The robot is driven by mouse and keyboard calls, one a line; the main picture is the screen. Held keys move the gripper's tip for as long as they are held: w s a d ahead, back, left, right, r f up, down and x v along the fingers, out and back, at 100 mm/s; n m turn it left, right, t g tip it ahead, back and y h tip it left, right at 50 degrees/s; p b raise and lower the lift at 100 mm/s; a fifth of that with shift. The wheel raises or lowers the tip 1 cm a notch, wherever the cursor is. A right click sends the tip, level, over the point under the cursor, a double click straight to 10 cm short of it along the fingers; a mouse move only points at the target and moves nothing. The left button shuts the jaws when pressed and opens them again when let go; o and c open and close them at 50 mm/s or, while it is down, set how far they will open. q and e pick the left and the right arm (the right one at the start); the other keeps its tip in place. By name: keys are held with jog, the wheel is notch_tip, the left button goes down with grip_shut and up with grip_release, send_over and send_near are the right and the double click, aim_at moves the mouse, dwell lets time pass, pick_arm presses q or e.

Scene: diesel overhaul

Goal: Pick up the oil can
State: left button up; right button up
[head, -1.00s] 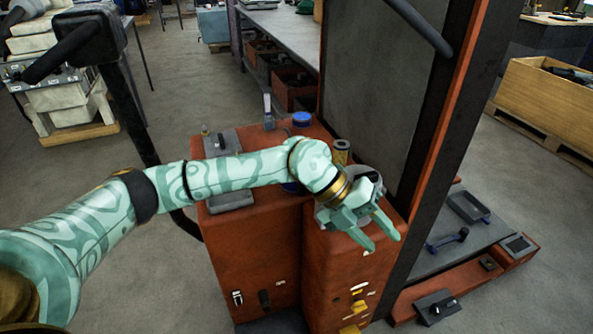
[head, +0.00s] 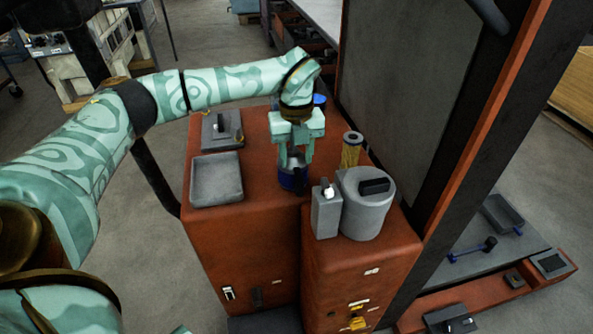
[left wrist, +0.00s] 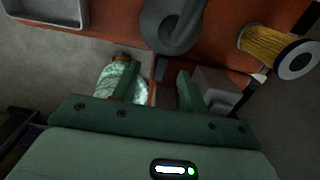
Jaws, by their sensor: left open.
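No label marks the oil can. A round container with a blue lower band (head: 292,181) and grey upper part stands on the orange cabinet, partly hidden by my left gripper (head: 296,160). That gripper points down with its fingers apart at the container's top; I cannot tell if they touch it. A grey boxy can (head: 326,212) with a white cap stands to the right, beside a large grey cylinder (head: 366,207) with a black handle. In the left wrist view, the boxy can (left wrist: 220,88) is right of the open fingers (left wrist: 157,88). My right gripper is out of view.
A yellow filter (head: 351,152) stands behind the boxy can. A grey tray (head: 217,180) and a grey block (head: 221,130) lie at the cabinet's left. A tall dark panel (head: 405,90) rises at the right. A blue-topped item (head: 320,101) is behind my wrist.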

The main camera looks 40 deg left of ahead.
aim_at(297, 168)
pick_arm(q)
jog(key=shift+s+f, duration=0.15)
jog(key=shift+f, duration=0.3)
jog(key=f+b, duration=0.2)
jog(key=f, duration=0.1)
jog(key=f+b, duration=0.1)
jog(key=f, duration=0.1)
jog(key=shift+w, duration=0.35)
jog(key=shift+r, duration=0.15)
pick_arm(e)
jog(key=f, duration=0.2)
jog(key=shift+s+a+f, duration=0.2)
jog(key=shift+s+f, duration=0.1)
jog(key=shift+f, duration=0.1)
pick_arm(q)
grip_shut()
